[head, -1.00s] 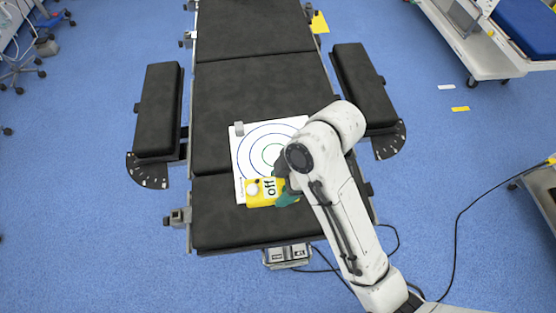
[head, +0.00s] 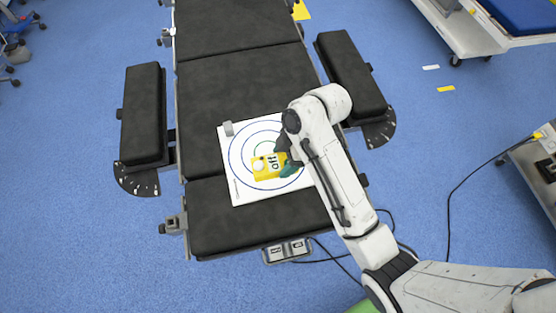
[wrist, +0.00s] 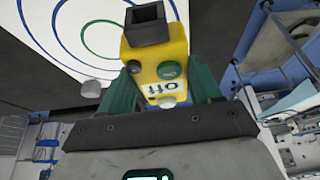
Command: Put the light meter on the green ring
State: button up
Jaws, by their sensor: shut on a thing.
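Part of the green ring (head: 258,148) shows just above the meter; the rest is hidden by the meter and my arm. In the wrist view the green ring (wrist: 84,52) is at the upper left. I cannot tell how high the meter is held.
The sheet lies on the black operating table (head: 205,100). A small grey block (head: 228,128) sits at the sheet's upper left corner. Padded arm boards (head: 144,115) flank the table. A control box (head: 287,251) is at the table's near end.

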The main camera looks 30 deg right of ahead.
aim_at(279, 156)
jog(key=w+f, duration=0.2)
jog(key=f, duration=0.1)
jog(key=shift+w, duration=0.3)
jog(key=shift+w+f+p, duration=0.15)
jog(key=shift+f+p, duration=0.35)
jog(key=shift+f, duration=1.2)
jog(key=shift+f, duration=0.15)
jog(key=o, duration=1.3)
jog(key=v, duration=1.2)
jog(key=shift+b, duration=0.35)
